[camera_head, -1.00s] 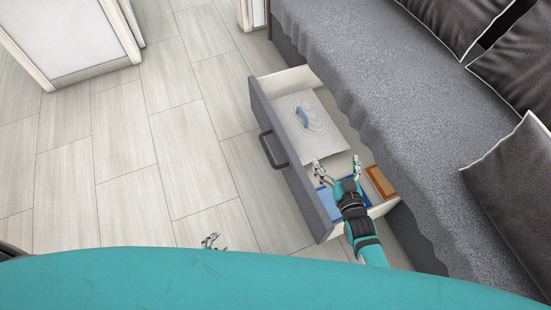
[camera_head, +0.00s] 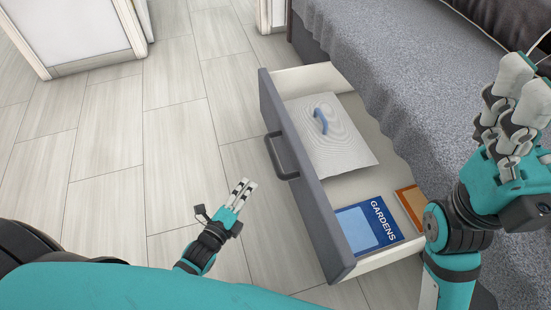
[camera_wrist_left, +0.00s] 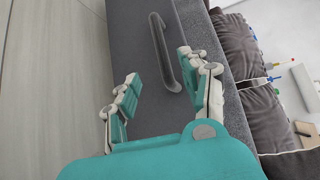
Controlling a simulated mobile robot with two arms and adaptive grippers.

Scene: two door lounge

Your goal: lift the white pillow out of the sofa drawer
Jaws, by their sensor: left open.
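The sofa drawer (camera_head: 312,205) is pulled out. Inside lies a pale, squarish, flat-looking item with a faint contour pattern, which I take as the white pillow (camera_head: 340,152); a small blue curved piece (camera_head: 321,121) is on it. My left gripper (camera_head: 243,187) is open and empty, outside the drawer, left of its front and below the handle (camera_head: 281,156) in the head view. In the left wrist view, the handle (camera_wrist_left: 162,50) shows beyond the open fingers (camera_wrist_left: 157,72). My right gripper (camera_head: 512,100) is raised over the sofa side, apart from the pillow; its jaw opening is unclear.
A blue "GARDENS" book (camera_head: 368,228) and an orange-brown item (camera_head: 411,203) lie at the drawer's near end. The grey sofa (camera_head: 385,75) borders the drawer on the right. The tiled floor (camera_head: 170,110) left of the drawer is clear. A white cabinet (camera_head: 75,35) stands far left.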

